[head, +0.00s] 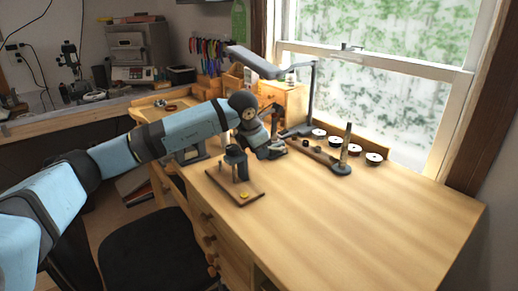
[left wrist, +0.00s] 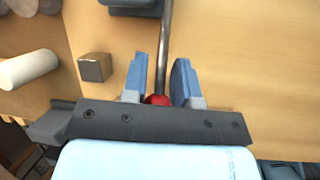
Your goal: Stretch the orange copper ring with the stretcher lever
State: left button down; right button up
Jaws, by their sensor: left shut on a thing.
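My left gripper (head: 276,147) reaches over the back of the wooden bench in the head view. In the left wrist view its two blue fingers (left wrist: 159,78) stand on either side of a metal lever rod (left wrist: 165,40) with a red knob (left wrist: 157,100) at its near end, and it is shut on this lever. The rod runs away towards a blue-grey part (left wrist: 133,4) at the top edge. The body of the stretcher is not clearly seen in the head view. I cannot make out the orange copper ring in either view. My right gripper is not in view.
A dark tool (head: 235,160) stands on a small board with a yellow piece (head: 244,195). A mandrel (head: 347,147) stands upright near several round dishes (head: 374,157). A lamp (head: 312,95) is behind. The bench's right front (head: 370,225) is clear.

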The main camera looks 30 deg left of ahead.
pick_arm(q)
jog(key=shift+d+f, duration=0.1)
jog(key=shift+f, duration=0.05)
jog(key=c, duration=0.9)
grip_release()
jog(key=p+v, duration=0.1)
jog(key=v, duration=1.3)
jog(key=shift+w, duration=0.1)
